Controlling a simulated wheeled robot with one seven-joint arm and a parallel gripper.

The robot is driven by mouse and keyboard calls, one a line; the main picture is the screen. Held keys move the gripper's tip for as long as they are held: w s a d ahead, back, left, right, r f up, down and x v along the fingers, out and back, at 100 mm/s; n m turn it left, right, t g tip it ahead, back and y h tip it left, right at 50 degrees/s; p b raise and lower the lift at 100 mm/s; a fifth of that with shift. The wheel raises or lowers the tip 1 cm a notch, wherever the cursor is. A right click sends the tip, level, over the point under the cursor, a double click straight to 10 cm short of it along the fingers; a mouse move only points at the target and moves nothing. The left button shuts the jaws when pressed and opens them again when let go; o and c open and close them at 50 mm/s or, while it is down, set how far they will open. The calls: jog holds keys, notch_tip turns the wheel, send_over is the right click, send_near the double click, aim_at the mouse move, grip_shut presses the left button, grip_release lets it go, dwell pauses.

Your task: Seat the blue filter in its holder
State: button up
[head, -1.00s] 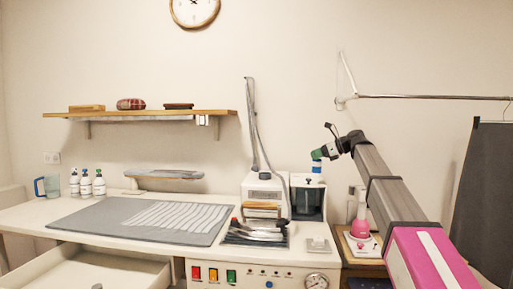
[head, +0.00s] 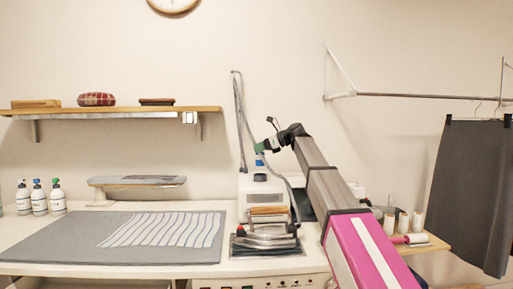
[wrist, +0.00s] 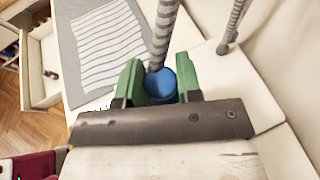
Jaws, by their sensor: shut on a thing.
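My gripper (head: 263,148), with green fingers, is in front of the wall above the white steam unit (head: 262,193). In the wrist view my gripper (wrist: 160,82) is shut on the blue filter (wrist: 188,78), a round blue piece between the fingers. In the head view only a small blue part of the filter (head: 259,160) shows below the fingertips. I cannot make out the holder for certain.
A grey ribbed hose (wrist: 163,30) runs close by the fingers. Irons (head: 268,240) rest on a dark stand in front of the unit. A grey ironing mat (head: 120,237) covers the table to the left. Thread spools (head: 403,223) stand at the right.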

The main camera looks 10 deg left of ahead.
aim_at(260, 161)
jog(key=shift+f, duration=2.6)
jog(key=shift+f, duration=0.55)
jog(key=o, duration=0.6)
jog(key=shift+o, duration=0.2)
jog(key=v, duration=1.1)
